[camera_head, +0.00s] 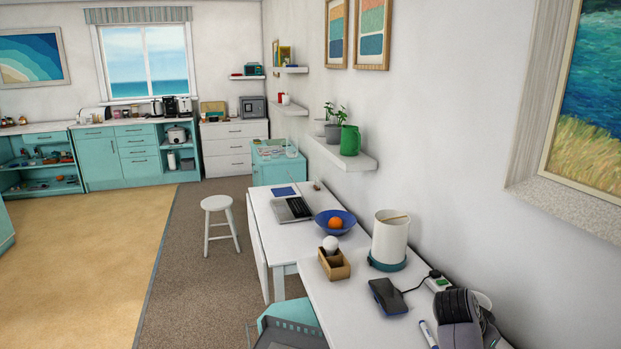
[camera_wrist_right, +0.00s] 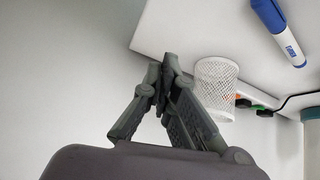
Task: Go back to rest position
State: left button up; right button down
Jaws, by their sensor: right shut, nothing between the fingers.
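My right gripper (camera_wrist_right: 170,68) shows in the wrist view with its fingers closed together and nothing between them. It is beside a white mesh cup (camera_wrist_right: 216,88) and the edge of the white desk (camera_wrist_right: 180,30); I cannot tell whether it touches either. In the head view a dark grey part of my right arm (camera_head: 459,318) shows at the lower right, over the near desk (camera_head: 335,300). The fingertips are not clear there. My left gripper is not in view.
A blue marker (camera_head: 428,335), a dark phone-like device (camera_head: 388,296), a power strip (camera_head: 437,281), a wooden box (camera_head: 334,266) and a white lamp-like cylinder (camera_head: 390,240) stand or lie on the near desk. A stool (camera_head: 217,203) stands left. The floor (camera_head: 90,260) further left is clear.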

jog(key=s+a+f+n+t+y, duration=0.1)
jog(key=s+a+f+n, duration=0.2)
jog(key=s+f, duration=0.3)
jog(key=s+a+f+n+y, duration=0.2)
jog(key=s+a+f+n, duration=0.15)
jog(key=s, duration=0.45)
jog(key=s+a+n+y, duration=0.2)
jog(key=s+a+n, duration=0.3)
jog(key=s, duration=0.5)
jog(key=s+a+n+y, duration=0.3)
jog(key=s+a, duration=0.4)
jog(key=s, duration=0.2)
notch_tip(320, 180, down, 28)
jog(key=s+g, duration=0.1)
jog(key=g, duration=0.1)
jog(key=s+d+f, duration=0.3)
jog(key=s+f, duration=1.2)
jog(key=s, duration=0.1)
jog(key=shift+s+d+f+g+h+b, duration=0.15)
jog(key=shift+s+f+g+h+b, duration=0.15)
jog(key=shift+s+f+g+b, duration=0.1)
